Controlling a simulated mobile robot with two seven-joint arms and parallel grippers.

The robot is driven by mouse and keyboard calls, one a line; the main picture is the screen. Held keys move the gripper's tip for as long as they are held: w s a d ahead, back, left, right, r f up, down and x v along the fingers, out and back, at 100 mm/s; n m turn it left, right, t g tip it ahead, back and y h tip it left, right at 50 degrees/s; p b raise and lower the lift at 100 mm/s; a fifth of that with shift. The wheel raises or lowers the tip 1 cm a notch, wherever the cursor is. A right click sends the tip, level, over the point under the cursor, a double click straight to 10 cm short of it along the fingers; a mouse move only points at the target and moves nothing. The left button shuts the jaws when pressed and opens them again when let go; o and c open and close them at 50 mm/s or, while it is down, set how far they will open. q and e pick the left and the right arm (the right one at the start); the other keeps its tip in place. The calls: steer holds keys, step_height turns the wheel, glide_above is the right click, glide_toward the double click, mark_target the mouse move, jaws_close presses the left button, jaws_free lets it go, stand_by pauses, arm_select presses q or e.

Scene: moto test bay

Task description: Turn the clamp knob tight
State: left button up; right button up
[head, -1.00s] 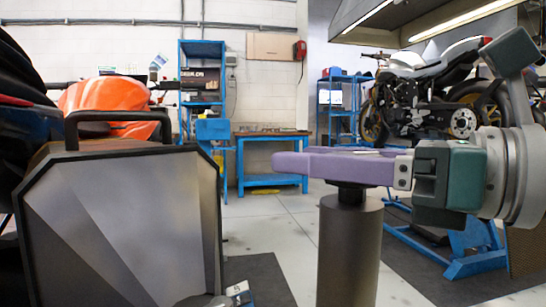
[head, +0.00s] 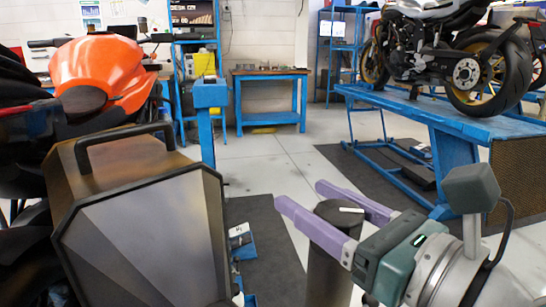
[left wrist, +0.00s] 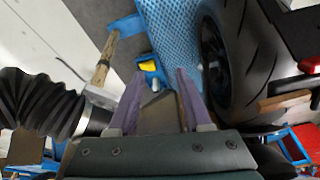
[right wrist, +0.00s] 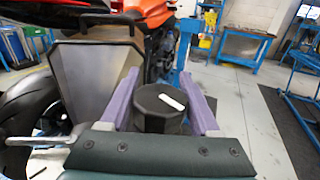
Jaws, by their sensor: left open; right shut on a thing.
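The clamp knob (head: 340,213) is a dark, many-sided cap with a white mark on top. It sits on a thick dark upright post (head: 330,268). My right gripper (head: 301,194) has its two purple fingers on either side of the knob and is shut on it. The right wrist view shows the knob (right wrist: 158,106) between the fingers, white mark upward. My left gripper (left wrist: 160,75) shows only in the left wrist view. Its fingers are apart, pointing towards the floor side of a motorcycle, with a grey block behind the gap; I see nothing held.
A large grey case (head: 140,235) with a black handle stands at left, close to the post. An orange motorcycle (head: 100,75) is behind it. A blue lift (head: 440,125) bears another motorcycle at right. A blue workbench (head: 270,95) is at the back.

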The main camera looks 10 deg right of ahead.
mark_target(358, 228)
arm_select(q)
steer(key=shift+r, duration=0.3)
steer(key=shift+a, duration=0.1)
arm_select(e)
steer(key=o, duration=1.4)
steer(key=shift+c, duration=0.2)
steer(key=b+v, duration=0.1)
steer(key=v, duration=0.8)
steer(key=shift+f+b, duration=0.15)
steer(key=shift+b, duration=0.25)
steer(key=shift+s+d, duration=0.15)
steer(key=shift+s, duration=0.35)
arm_select(q)
step_height(358, 228, down, 2)
steer(key=shift+f, duration=0.1)
